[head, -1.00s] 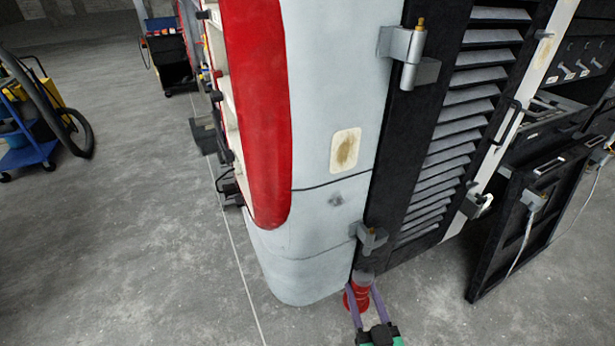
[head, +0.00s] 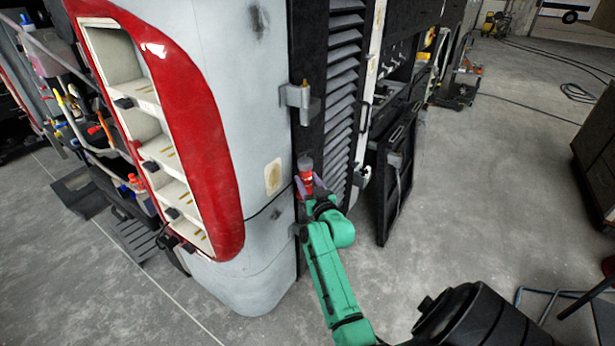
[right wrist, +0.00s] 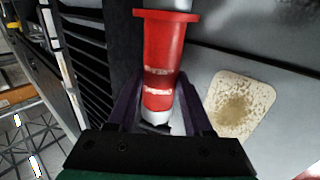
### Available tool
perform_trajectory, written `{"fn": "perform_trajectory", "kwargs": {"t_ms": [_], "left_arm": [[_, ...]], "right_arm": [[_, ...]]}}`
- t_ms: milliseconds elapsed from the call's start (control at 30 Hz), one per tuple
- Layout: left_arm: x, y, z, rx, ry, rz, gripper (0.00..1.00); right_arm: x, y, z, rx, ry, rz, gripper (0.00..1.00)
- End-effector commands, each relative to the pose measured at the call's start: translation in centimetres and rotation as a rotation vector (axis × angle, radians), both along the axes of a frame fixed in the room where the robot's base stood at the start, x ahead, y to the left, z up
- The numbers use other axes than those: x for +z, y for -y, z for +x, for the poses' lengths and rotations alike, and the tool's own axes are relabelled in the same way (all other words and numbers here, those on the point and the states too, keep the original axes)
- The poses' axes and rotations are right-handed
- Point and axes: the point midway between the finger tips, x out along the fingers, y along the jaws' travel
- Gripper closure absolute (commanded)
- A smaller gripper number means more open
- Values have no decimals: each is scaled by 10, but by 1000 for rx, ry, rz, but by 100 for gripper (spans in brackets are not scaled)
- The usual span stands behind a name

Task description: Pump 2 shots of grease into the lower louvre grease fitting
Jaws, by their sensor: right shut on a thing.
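My right gripper (head: 306,186) is shut on a red grease pump (head: 306,172), a cylinder with a dark grey top in the head view. In the right wrist view the red body (right wrist: 163,62) stands between the two fingers, with a wide red flange at one end and a whitish tip at the other. The black louvre panel (head: 343,75) is behind it. The upper hinge (head: 299,96) shows above the pump. The lower hinge (head: 297,230) is mostly hidden behind my green arm, and its grease fitting cannot be made out. My left gripper is out of view.
The pale coach corner (head: 235,150) with a stained patch (head: 273,177) is left of the pump. A red-edged shelf opening (head: 150,120) is further left. An open black flap (head: 395,185) hangs at the right.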

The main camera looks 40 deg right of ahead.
Motion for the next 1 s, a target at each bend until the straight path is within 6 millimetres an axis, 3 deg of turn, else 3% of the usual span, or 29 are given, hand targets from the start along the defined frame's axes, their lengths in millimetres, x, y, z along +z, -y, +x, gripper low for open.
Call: {"fn": "perform_trajectory", "kwargs": {"t_ms": [433,667,1000], "left_arm": [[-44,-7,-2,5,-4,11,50],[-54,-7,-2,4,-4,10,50],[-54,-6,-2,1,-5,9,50]], "right_arm": [[-42,0,0,0,6,-4,100],[-57,0,0,0,5,-3,100],[-57,-1,0,0,6,-3,100]]}}
